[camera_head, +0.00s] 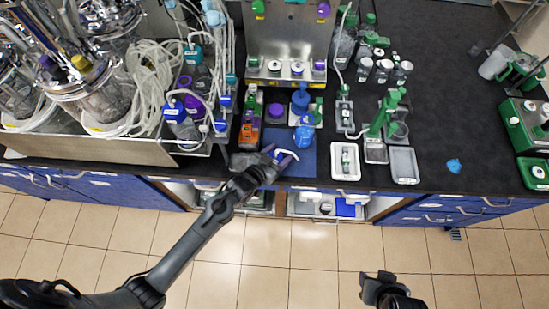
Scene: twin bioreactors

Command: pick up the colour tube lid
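My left gripper (279,154) reaches in from the left over the blue mat (303,168) at the bench's front. Its fingers look spread, with a small pale curved piece between or just beyond them; I cannot tell whether they touch it. I cannot single out the colour tube lid for certain. A blue-topped vessel (303,137) stands just beyond the gripper, on the mat's far right part. A purple-capped item (277,110) stands farther back. My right gripper (378,287) hangs over the floor, away from the bench, with nothing visible in it; its finger opening is unclear.
An orange and purple box (249,133) stands left of the mat. A white tray (345,174) and a grey tray (405,179) lie to its right. A small blue piece (454,165) lies alone on the dark bench, with clear room around it. Bottles and tubing crowd the left.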

